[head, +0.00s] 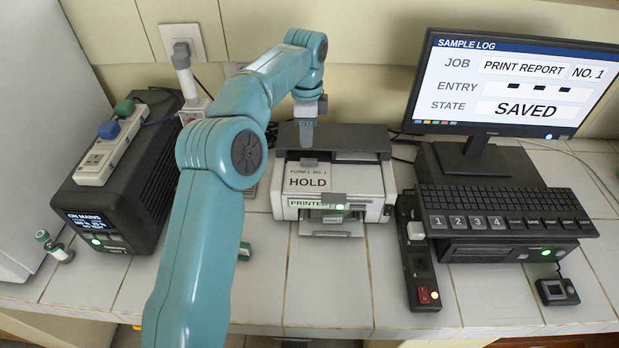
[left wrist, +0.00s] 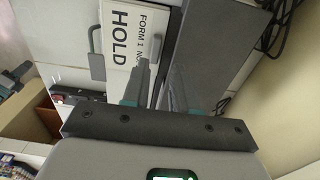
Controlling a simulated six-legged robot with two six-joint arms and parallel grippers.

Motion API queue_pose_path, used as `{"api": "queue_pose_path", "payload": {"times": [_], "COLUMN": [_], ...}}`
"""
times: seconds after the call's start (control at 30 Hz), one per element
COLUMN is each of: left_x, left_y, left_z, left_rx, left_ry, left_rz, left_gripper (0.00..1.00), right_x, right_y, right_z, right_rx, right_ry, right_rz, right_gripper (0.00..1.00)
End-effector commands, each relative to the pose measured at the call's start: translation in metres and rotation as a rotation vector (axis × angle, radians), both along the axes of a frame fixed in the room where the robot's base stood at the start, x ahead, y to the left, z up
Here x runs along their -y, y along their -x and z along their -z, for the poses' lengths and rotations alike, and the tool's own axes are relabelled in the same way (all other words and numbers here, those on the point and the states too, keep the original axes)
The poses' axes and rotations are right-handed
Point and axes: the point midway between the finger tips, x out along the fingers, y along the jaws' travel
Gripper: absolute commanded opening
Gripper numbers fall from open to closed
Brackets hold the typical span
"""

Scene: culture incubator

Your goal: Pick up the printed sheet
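A white sheet (head: 318,180) marked "FORM 1 NO. 1" and "HOLD" lies on top of the printer (head: 375,178). It also shows in the left wrist view (left wrist: 128,35), to the left of my fingers; I cannot tell if it is loose. My left gripper (head: 307,145) points down over the back of the printer, behind the sheet. In the left wrist view its two fingers (left wrist: 160,66) stand apart with no sheet visible between them. The printer's front output tray (head: 330,229) sticks out below a "PRINTE…" label, partly cut off. My right gripper is in neither view.
A monitor (head: 520,85) reading "SAVED" and a keyboard (head: 500,205) stand at the right. A black power unit (head: 120,205) with a socket strip (head: 110,145) stands at the left. A switch box (head: 422,270) sits right of the printer. The counter front is mostly clear.

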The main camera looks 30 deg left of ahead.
Motion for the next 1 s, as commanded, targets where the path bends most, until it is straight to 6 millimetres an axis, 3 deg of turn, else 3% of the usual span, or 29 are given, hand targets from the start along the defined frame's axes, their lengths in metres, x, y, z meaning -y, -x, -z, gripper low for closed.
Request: {"api": "queue_pose_path", "payload": {"times": [0.27,0.53,0.8,0.83,0.9,1.0], "left_x": [0.003,0.006,0.006,0.006,0.006,0.006], "left_y": [-0.001,-0.002,-0.003,-0.003,-0.003,-0.003], "left_z": [0.027,0.066,0.072,0.072,0.071,0.072], "left_rx": [-0.005,-0.006,-0.003,-0.003,-0.004,-0.004], "left_ry": [0.001,0.001,0.001,0.001,0.001,0.001], "left_rz": [0.002,0.002,0.002,0.002,0.002,0.002], "left_gripper": [0.28,0.28,0.28,0.24,0.02,0.00], "right_x": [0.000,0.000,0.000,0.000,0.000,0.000], "right_y": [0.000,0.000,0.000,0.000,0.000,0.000], "right_z": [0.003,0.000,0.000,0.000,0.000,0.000], "right_rx": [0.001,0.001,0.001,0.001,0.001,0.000], "right_ry": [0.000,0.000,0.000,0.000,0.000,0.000], "right_rz": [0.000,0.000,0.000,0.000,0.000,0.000], "right_gripper": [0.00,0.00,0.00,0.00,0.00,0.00]}}
